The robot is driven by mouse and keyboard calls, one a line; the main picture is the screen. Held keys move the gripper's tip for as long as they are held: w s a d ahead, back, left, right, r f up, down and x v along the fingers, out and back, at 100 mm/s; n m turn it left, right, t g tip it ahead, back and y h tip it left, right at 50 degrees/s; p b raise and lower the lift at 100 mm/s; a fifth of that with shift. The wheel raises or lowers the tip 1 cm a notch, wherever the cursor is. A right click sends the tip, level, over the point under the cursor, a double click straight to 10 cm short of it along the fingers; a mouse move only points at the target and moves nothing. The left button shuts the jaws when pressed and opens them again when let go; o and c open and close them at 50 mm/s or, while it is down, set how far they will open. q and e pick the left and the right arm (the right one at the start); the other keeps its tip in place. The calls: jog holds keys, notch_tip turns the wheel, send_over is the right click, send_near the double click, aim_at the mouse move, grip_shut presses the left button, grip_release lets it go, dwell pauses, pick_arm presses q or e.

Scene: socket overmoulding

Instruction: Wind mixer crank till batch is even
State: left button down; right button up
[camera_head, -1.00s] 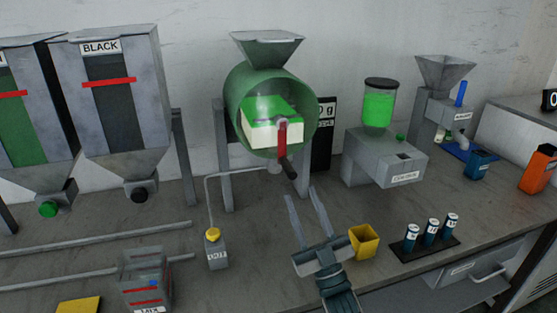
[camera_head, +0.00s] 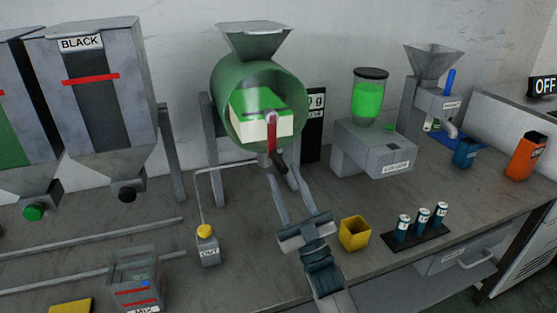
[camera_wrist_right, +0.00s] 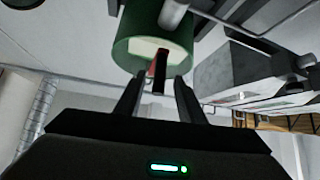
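The green mixer drum (camera_head: 291,95) stands on its grey frame under a hopper, with green and off-white material behind its clear front. Its red crank arm (camera_head: 271,135) hangs down and ends in a dark handle (camera_head: 279,162). My right gripper (camera_head: 288,182) is open, its two fingers pointing up at the handle from below. In the right wrist view the drum (camera_wrist_right: 122,50) is ahead, and the dark handle (camera_wrist_right: 159,80) shows between and just beyond the fingertips (camera_wrist_right: 158,85). I cannot tell whether the fingers touch it. My left gripper is not in view.
A small yellow cup (camera_head: 355,233) stands right of my right gripper. A yellow-capped bottle (camera_head: 208,246) stands to its left. A dark rack (camera_head: 417,238) holds several blue vials. A grey unit with a green jar (camera_head: 367,98) stands right of the mixer.

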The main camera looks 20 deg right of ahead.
aim_at(278, 163)
jog(key=shift+p+x, duration=0.6)
jog(key=shift+x, duration=1.85)
jog(key=shift+c, duration=0.4)
grip_shut()
